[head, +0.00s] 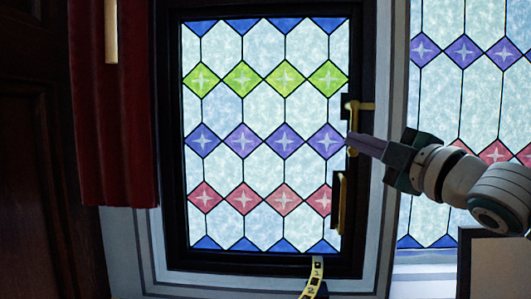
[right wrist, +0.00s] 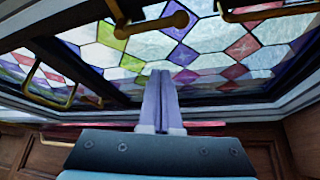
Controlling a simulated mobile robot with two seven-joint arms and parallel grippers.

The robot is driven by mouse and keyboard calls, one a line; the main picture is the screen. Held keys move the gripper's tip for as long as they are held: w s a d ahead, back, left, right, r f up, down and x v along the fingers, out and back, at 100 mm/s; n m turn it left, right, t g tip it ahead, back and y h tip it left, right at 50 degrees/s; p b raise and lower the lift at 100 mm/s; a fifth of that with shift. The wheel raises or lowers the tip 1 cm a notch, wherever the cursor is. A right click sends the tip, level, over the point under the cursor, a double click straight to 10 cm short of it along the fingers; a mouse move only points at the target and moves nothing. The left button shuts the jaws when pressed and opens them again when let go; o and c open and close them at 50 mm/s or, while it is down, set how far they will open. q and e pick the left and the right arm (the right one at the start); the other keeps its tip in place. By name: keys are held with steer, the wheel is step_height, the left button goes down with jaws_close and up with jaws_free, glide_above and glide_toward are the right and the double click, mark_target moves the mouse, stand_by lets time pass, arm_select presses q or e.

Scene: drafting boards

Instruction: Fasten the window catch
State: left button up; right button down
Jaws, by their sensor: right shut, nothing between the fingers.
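The window (head: 265,118) has a dark frame and patterned coloured glass. It looks closed, or nearly so. My left gripper is not in view.
A long brass handle (head: 339,203) is on the frame below the catch. A second patterned window (head: 465,90) is at right. A red curtain (head: 120,150) hangs at left. A yellow numbered strip (head: 315,275) is at the bottom, and a pale panel (head: 497,265) at lower right.

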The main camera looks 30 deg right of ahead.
steer(key=s+b, duration=0.1)
steer(key=s, duration=0.2)
steer(key=shift+s, duration=0.35)
steer(key=s+a+f+m+g+p, duration=0.8)
steer(key=s+a+f+g, duration=0.15)
steer(key=f, duration=0.35)
steer(key=s+a+f+m+g+p, duration=0.1)
steer(key=s+a+m+g, duration=0.1)
steer(key=s, duration=0.5)
steer(key=s+a+f+m+g+y+p, duration=0.1)
steer(key=s+a+g+p, duration=0.1)
steer(key=s+a+g, duration=0.3)
steer(key=s+a, duration=0.2)
steer(key=s, duration=0.1)
steer(key=shift+f+m, duration=0.35)
steer(key=shift+m, duration=0.05)
